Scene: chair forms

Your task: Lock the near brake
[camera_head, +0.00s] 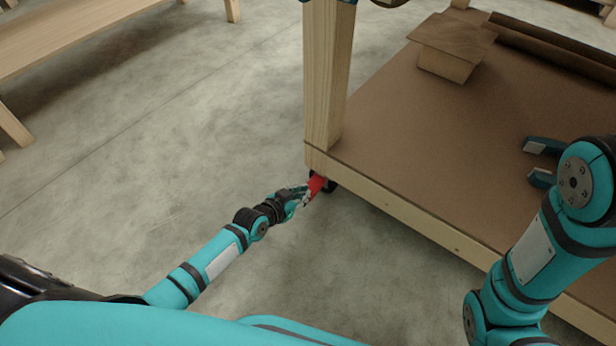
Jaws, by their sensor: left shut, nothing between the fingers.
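The near brake shows as a small red lever (316,185) low at the near corner of the wooden table, by the foot of the corner post. A dark caster (331,186) is partly visible beside it, mostly hidden under the table's edge. My left gripper (305,194) is shut and empty, its tips right at the red lever. I cannot tell whether they touch it. My right arm crosses the lower right, and two dark teal finger-like pieces (541,162) stick out past it, spread apart over the brown shelf. They look like my right gripper, open and empty, with its body hidden.
The wooden post (326,80) rises from the table corner just beyond my left gripper. The brown shelf (440,150) carries a cardboard box (447,64) and a long brown piece (555,44) at the back. A wooden bench (75,30) stands at upper left. The concrete floor between is clear.

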